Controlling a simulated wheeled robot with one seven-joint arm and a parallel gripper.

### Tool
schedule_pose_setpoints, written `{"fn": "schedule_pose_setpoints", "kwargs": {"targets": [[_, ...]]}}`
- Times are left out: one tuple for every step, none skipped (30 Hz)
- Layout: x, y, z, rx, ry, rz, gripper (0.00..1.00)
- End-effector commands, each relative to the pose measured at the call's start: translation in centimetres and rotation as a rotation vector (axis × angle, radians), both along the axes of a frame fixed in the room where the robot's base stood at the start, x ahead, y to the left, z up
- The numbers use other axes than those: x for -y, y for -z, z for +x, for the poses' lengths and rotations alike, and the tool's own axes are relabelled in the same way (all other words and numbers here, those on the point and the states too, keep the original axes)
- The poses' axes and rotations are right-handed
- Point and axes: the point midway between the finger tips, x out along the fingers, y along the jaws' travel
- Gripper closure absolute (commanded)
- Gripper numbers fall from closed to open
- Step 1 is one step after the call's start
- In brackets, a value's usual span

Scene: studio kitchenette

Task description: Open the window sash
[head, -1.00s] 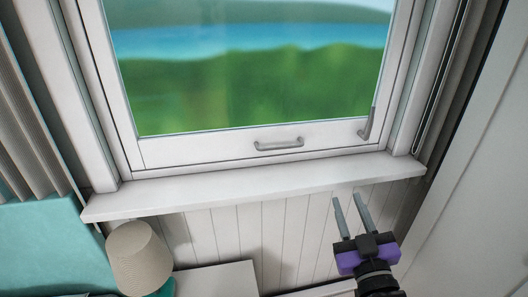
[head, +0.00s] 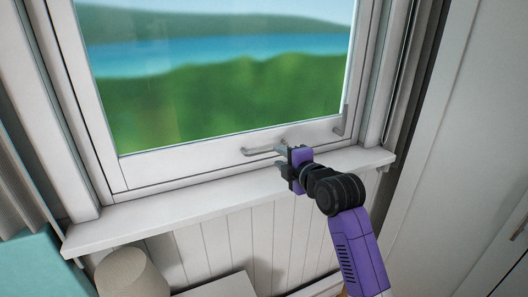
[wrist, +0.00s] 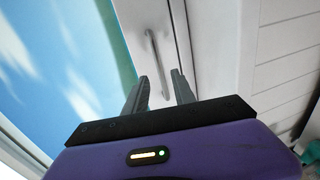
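The window sash (head: 205,152) has a white frame around a glass pane and looks shut in the head view. A grey bar handle (head: 262,150) is fixed to its bottom rail. My gripper (head: 280,158) is at the handle's right end, just above the sill. In the wrist view the handle (wrist: 154,50) runs lengthwise ahead of my gripper (wrist: 160,77). The fingers are apart, and the handle's near end shows between them. I cannot tell whether they touch it. A grey latch lever (head: 340,122) stands upright on the sash's right side.
The white sill (head: 150,223) juts out below the sash, close under my gripper. A lampshade (head: 132,272) stands below at the left, beside a white surface (head: 222,287). A white panel (head: 470,150) bounds the right side.

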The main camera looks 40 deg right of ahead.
Motion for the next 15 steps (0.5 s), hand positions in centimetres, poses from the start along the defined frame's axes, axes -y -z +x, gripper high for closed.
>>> {"fn": "schedule_pose_setpoints", "kwargs": {"targets": [[0.0, 0.0, 0.2, -0.005, -0.004, -0.013, 0.69], [0.0, 0.0, 0.3, -0.006, -0.005, -0.016, 0.69], [0.1, 0.1, 0.6, -0.006, -0.005, -0.018, 0.69], [0.2, 0.1, 0.9, -0.005, -0.005, -0.020, 0.69], [0.3, 0.1, 1.2, -0.004, -0.005, -0.019, 0.69], [0.4, 0.3, 1.7, -0.006, -0.005, -0.018, 0.69], [0.5, 0.3, 2.2, -0.005, -0.005, -0.019, 0.69], [0.7, 0.4, 2.6, -0.004, -0.005, -0.019, 0.69], [0.8, 0.5, 3.2, -0.005, -0.006, -0.018, 0.69], [0.9, 0.6, 3.7, -0.004, -0.006, -0.018, 0.69], [1.1, 0.7, 4.1, -0.005, -0.006, -0.017, 0.69], [1.2, 0.8, 4.7, -0.004, -0.005, -0.017, 0.69], [1.4, 0.9, 5.0, -0.003, -0.005, -0.017, 0.69], [1.5, 1.0, 5.4, -0.004, -0.005, -0.017, 0.69], [1.6, 1.1, 5.8, -0.004, -0.005, -0.017, 0.69]]}}
